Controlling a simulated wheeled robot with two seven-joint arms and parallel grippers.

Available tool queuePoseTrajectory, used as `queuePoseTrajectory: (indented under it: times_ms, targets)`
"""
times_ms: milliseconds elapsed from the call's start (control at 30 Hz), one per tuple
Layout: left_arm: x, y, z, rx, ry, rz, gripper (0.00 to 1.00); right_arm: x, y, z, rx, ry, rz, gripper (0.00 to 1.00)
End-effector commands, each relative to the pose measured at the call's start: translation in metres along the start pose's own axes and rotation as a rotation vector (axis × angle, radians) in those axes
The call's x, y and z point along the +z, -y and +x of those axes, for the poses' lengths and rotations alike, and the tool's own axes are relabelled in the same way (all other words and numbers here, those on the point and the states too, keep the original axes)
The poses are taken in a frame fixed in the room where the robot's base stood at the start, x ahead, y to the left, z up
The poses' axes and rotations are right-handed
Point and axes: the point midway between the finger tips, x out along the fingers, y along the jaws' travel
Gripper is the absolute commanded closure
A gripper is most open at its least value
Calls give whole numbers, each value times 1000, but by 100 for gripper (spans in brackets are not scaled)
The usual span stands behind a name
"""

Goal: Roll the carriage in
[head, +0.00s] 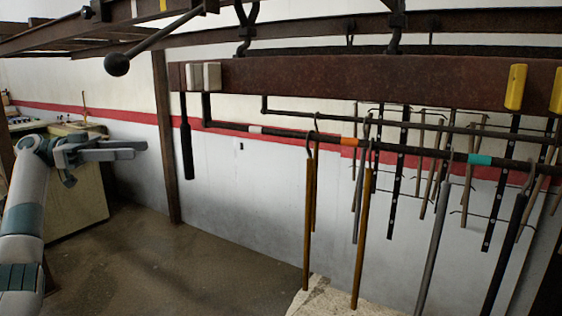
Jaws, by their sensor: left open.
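A long rusty brown beam (330,82), which looks like the carriage, hangs by dark hooks (246,28) under the overhead rails (330,22). White blocks (203,76) sit at its left end and yellow blocks (516,87) at its right. Below it, a dark bar (330,138) with white, orange and teal bands carries several hooked rods, such as an orange-brown one (361,240). A dark lever with a ball end (117,64) slants down at upper left. My left gripper (138,150) is open and empty, below the ball and left of the beam, touching neither. My right gripper is out of view.
A brown post (165,140) stands between my left gripper and the hanging rods. A dark padded bar (187,140) hangs beside it. A cabinet (80,200) stands behind my left arm. A pale slab (335,300) lies below the rods. The floor (170,265) at left centre is clear.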

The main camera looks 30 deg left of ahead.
Motion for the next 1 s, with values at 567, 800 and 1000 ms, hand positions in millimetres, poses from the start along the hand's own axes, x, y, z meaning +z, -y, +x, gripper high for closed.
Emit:
queuePoseTrajectory:
  times_ms: [567,800,1000]
  targets:
    - [2,1,15,1,2,-1,53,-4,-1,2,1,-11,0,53]
    - [1,0,42,0,2,-1,53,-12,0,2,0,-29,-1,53]
    - [0,0,69,1,2,-1,53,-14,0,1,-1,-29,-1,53]
